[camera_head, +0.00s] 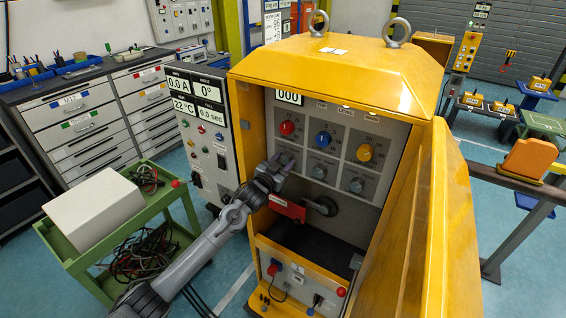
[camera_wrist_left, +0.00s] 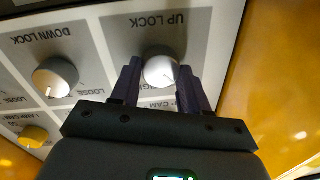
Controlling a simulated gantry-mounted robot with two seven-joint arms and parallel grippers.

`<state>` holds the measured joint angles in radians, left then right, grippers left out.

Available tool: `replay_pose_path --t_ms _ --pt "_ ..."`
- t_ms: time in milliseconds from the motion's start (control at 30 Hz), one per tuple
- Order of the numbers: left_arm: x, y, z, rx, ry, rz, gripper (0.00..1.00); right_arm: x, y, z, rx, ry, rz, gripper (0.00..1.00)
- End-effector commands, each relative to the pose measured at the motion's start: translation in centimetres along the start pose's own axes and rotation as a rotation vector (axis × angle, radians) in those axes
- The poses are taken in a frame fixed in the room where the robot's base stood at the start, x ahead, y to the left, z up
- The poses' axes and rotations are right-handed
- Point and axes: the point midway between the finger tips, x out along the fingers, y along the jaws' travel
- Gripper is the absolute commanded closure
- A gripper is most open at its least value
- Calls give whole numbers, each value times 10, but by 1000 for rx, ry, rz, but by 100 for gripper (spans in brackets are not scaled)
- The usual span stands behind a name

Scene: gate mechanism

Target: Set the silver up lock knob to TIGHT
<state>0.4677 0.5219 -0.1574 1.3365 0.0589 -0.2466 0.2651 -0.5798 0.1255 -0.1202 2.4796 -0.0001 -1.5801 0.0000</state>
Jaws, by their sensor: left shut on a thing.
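The silver up lock knob (camera_wrist_left: 160,71) sits under the UP LOCK label, upside down in the left wrist view. My left gripper (camera_wrist_left: 158,78) has one dark finger on each side of this knob and is shut on it. A short dark mark shows on the knob's lower right; the setting words near it are partly covered by the fingers, so its setting cannot be read. In the head view my left gripper (camera_head: 284,164) reaches the lower left of the knob panel (camera_head: 340,165) and hides the up lock knob. My right gripper is not in view.
The down lock knob (camera_wrist_left: 55,77) is beside the up lock knob. Red (camera_head: 287,128), blue (camera_head: 323,139) and yellow (camera_head: 365,152) knobs form the upper row. The yellow cabinet's open door (camera_head: 445,225) stands at right. A red handle (camera_head: 287,207) lies below my gripper.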

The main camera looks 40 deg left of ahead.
Motion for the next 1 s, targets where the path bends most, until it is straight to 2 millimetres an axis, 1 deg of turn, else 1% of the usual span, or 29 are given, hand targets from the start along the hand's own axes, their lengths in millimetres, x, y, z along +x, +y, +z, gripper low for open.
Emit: replay_pose_path --t_ms 267,1000 --pt "0 0 0 188 11 -3 86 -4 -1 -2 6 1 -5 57" --pt "0 1 2 889 57 -12 86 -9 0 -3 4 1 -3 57"
